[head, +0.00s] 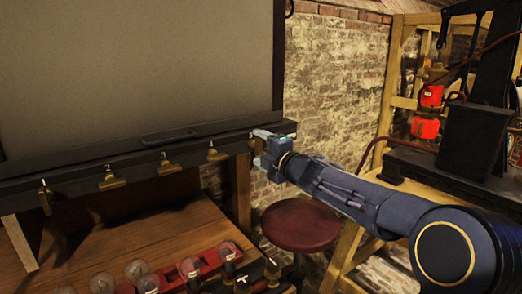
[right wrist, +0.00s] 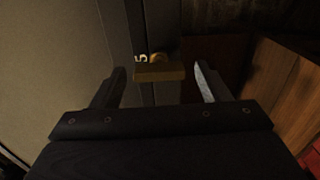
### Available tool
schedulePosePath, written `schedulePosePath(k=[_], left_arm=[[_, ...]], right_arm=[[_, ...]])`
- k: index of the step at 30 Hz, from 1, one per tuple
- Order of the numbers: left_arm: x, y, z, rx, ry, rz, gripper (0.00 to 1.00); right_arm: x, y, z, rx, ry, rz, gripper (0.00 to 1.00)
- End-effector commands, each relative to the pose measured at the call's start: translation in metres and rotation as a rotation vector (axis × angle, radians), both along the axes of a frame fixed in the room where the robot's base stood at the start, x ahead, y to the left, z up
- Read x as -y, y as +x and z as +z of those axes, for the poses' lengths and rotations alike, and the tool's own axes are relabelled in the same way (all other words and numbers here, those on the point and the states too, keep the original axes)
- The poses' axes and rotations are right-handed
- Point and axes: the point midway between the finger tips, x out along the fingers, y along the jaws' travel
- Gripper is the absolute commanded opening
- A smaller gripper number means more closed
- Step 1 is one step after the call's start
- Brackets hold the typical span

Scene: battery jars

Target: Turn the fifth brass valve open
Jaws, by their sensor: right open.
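Several small brass valves are fixed in a row along the dark rail (head: 130,163) below the big grey panel. The fourth from the left (head: 215,153) is just left of my right gripper (head: 262,146). The fifth is hidden behind that gripper in the head view. In the right wrist view, a brass valve block (right wrist: 160,74) with a pale "5" beside it lies between the two open fingers of my right gripper (right wrist: 160,75). I see gaps on both sides of the block, and neither finger clearly touches it. My left gripper is out of view.
A wooden bench (head: 140,245) with several glass bulbs and a red tray (head: 210,263) lies below the rail. A round red stool (head: 300,226) stands below my right arm. A wooden rack (head: 388,90) with black equipment is at the right.

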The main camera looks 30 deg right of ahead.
Motion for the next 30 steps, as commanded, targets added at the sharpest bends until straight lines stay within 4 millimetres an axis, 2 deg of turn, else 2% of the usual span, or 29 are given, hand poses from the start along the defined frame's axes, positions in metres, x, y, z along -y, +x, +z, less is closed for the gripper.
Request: schedulePosePath(k=[7, 15, 19, 24, 30], left_arm=[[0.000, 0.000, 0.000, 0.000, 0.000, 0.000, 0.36], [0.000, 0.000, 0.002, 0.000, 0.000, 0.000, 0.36], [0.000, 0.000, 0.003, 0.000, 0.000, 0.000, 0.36], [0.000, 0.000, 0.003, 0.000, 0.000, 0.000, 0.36], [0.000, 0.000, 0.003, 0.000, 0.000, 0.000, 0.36]], right_arm=[[0.001, -0.008, 0.001, 0.002, 0.000, -0.001, 0.69], [0.005, -0.054, 0.002, 0.002, 0.001, -0.002, 0.69], [0.006, -0.070, 0.001, 0.001, 0.001, -0.002, 0.69], [0.006, -0.078, 0.000, 0.000, 0.000, 0.000, 0.69], [0.006, -0.078, 0.000, 0.000, 0.000, 0.000, 0.69]])
